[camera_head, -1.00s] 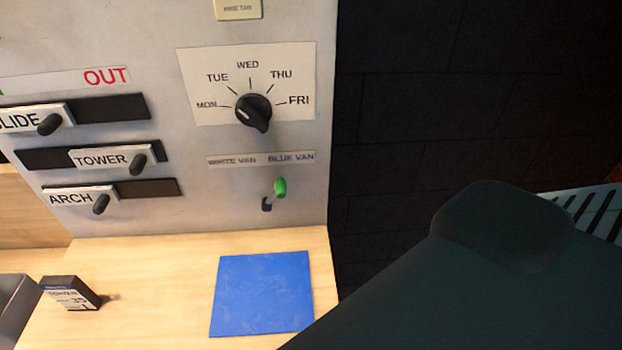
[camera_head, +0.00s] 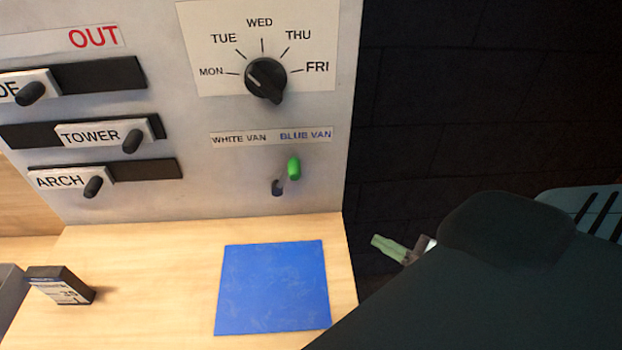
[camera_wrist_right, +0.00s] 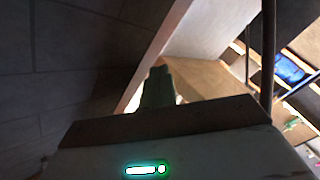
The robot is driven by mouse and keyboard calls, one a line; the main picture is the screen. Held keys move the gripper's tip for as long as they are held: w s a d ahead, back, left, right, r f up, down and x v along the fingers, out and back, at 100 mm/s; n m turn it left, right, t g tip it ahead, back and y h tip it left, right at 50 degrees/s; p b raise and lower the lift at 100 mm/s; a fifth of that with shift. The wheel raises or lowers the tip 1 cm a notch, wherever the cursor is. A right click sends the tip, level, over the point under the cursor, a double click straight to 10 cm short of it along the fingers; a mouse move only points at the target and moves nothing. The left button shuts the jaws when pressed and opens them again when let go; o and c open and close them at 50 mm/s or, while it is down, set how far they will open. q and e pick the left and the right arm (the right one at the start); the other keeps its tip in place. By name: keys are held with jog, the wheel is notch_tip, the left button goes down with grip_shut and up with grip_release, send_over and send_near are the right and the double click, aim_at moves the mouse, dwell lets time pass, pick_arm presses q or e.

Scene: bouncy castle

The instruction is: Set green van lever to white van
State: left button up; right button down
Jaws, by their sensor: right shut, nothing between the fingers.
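The green-tipped van lever (camera_head: 293,169) sticks out from the grey panel below a label strip (camera_head: 270,136) reading WHITE VAN on the left and BLUE VAN on the right. The lever leans right, with its green tip under BLUE VAN. My right gripper (camera_head: 388,248) shows pale green fingertips, shut and empty, to the right of the panel and lower than the lever, apart from it. In the right wrist view its fingers (camera_wrist_right: 158,88) point toward a wooden surface and the pale panel edge. My left gripper is not in view.
A day dial (camera_head: 266,80) sits above the lever. Sliders labelled TOWER (camera_head: 92,136) and ARCH (camera_head: 62,180) are to its left. A blue mat (camera_head: 272,288) and a small dark box (camera_head: 60,286) lie on the wooden table. A dark wall stands at right.

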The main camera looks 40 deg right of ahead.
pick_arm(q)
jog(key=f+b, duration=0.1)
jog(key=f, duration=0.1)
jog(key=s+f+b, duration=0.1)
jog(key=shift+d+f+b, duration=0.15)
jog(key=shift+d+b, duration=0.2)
pick_arm(e)
notch_tip(320, 180, up, 16)
jog(key=w+n+g+y, duration=0.2)
jog(key=n+g+y, duration=0.4)
jog(key=n+y, duration=0.7)
jog(key=n, duration=0.4)
jog(key=shift+d+f+n, duration=0.2)
jog(key=shift+n, duration=0.1)
jog(key=shift+w, duration=0.1)
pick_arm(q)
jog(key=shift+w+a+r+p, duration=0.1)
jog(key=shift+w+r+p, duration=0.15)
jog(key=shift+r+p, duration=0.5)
pick_arm(e)
jog(key=x, duration=1.4)
